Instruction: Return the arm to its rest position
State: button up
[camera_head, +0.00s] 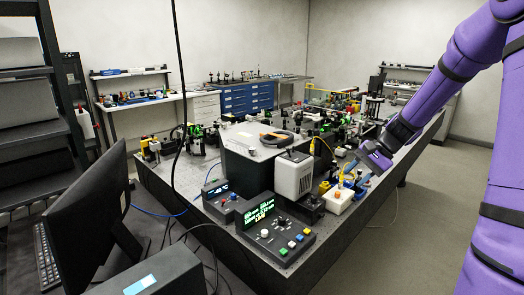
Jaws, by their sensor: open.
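My purple arm comes in from the upper right and slopes down to the left in the head view. My gripper (368,163) is at its lower end, over the right edge of the optical table (325,242). A white box with an orange knob (338,202) lies just below and left of the gripper. The gripper is small and dark here, and I see nothing held in it. I cannot tell the exact gap between it and the parts below.
A control box with green displays (272,228) and a grey-white instrument (293,175) stand on the table. A black monitor (85,220) is at the left. Blue drawers (246,98) stand at the back. Open floor (440,190) lies right of the table. A black cable hangs from above.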

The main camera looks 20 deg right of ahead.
jog(key=s+a+r+n+h, duration=0.5)
jog(key=s+a+r+n, duration=0.1)
jog(key=s+a+r, duration=0.5)
jog(key=s+a+r+n+t+h, duration=0.1)
jog(key=s+r+n, duration=0.1)
jog(key=s, duration=0.5)
jog(key=s+a+r+n+t+h, duration=0.1)
jog(key=s+a+r+n+t, duration=0.1)
jog(key=s, duration=0.5)
jog(key=shift+s+a+r+n, duration=0.15)
jog(key=shift+a+r+n, duration=0.1)
jog(key=shift+r+n, duration=0.2)
